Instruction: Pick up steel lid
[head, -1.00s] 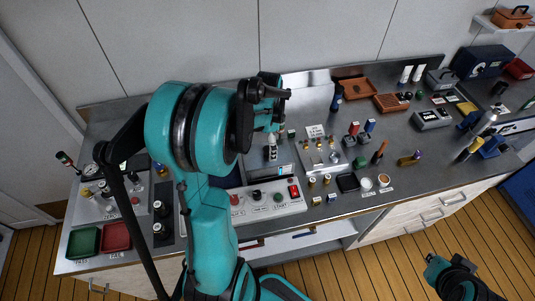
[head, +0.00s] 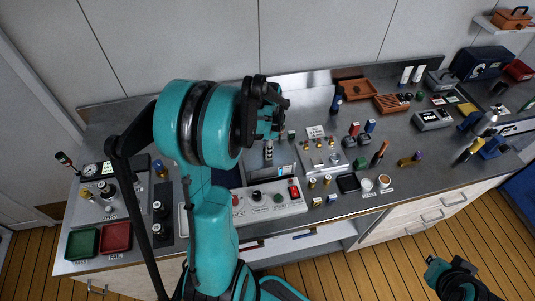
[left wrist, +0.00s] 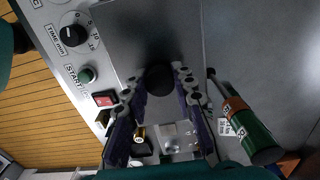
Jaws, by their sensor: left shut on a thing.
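The steel lid (left wrist: 135,35) is a flat grey plate with a round black knob (left wrist: 160,78), seen from above in the left wrist view. My left gripper (left wrist: 162,82) is shut on the knob, one finger on each side. In the head view my left gripper (head: 268,122) is above the bench behind the control panel; my left arm hides much of the area below it, and I cannot make out the lid clearly there. My right gripper (head: 455,280) is low at the right, in front of the bench; its fingers are unclear.
A control panel (head: 270,199) with a dial and green and red buttons lies in front of the lid. A fixture with brass pieces (head: 320,155) stands to the right.

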